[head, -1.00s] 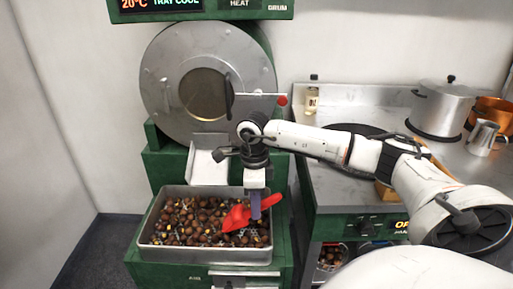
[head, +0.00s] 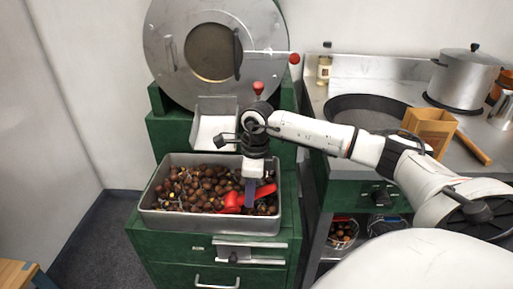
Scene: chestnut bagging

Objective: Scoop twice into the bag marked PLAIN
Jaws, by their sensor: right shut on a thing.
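A metal tray (head: 160,222) full of brown chestnuts (head: 200,188) sits on the front of the green roaster. A red scoop (head: 231,203) is down among the chestnuts at the tray's right side. My right gripper (head: 251,190) is above the tray, shut on the scoop's red handle, pointing down. How many chestnuts are in the scoop, I cannot tell. A brown paper bag or box (head: 429,129) stands on the steel counter at the right; no marking can be read on it. My left gripper is not in view.
The roaster drum (head: 165,50) and its chute (head: 213,127) stand behind the tray. A black pan (head: 350,108), a lidded pot (head: 462,80) and a bottle (head: 324,66) are on the counter. A wooden surface (head: 18,274) shows at the lower left.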

